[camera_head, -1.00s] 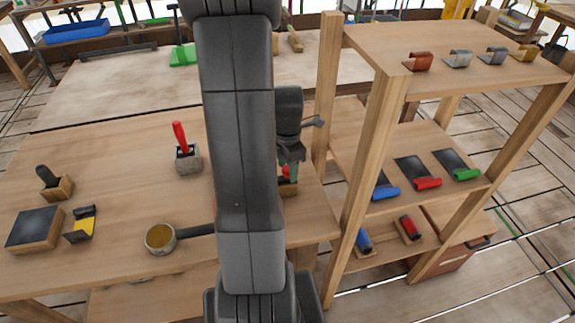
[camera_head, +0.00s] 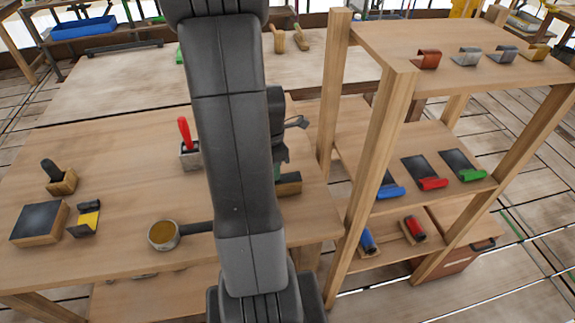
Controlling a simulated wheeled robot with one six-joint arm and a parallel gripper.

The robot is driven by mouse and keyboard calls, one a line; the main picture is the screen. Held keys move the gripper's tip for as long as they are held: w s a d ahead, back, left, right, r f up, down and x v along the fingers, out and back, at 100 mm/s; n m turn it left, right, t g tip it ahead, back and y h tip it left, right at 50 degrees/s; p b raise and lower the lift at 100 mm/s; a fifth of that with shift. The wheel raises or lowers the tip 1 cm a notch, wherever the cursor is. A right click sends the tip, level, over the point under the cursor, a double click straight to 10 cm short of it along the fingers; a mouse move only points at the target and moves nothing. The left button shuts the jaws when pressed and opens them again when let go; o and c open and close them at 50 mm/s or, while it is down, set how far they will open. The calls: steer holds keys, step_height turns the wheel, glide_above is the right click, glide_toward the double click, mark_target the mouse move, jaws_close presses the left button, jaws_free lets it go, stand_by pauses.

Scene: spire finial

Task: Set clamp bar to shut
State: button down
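My dark arm rises through the middle of the view and hides part of the bench. Part of my wrist shows just right of it. My gripper (camera_head: 282,152) is mostly hidden behind the arm, low over a small wooden block (camera_head: 290,184); its fingers cannot be made out. A red lever (camera_head: 184,131) stands nearly upright from a grey metal block (camera_head: 189,156) on the bench, left of my arm. I cannot tell for sure which part is the clamp bar; none is plainly seen.
The wooden bench (camera_head: 130,160) carries a round pan (camera_head: 163,236), a dark-topped block (camera_head: 40,222), a yellow-and-black piece (camera_head: 88,219) and a dark-handled tool (camera_head: 56,176). A wooden shelf rack (camera_head: 378,150) with several coloured pieces stands close on the right.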

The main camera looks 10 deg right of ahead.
steer(key=shift+a, duration=1.6)
steer(key=c, duration=1.4)
jaws_free()
steer(key=o, duration=0.3)
steer(key=shift+a, duration=0.25)
steer(key=shift+d, duration=0.1)
step_height(320, 180, up, 14)
steer(key=shift+f, duration=0.1)
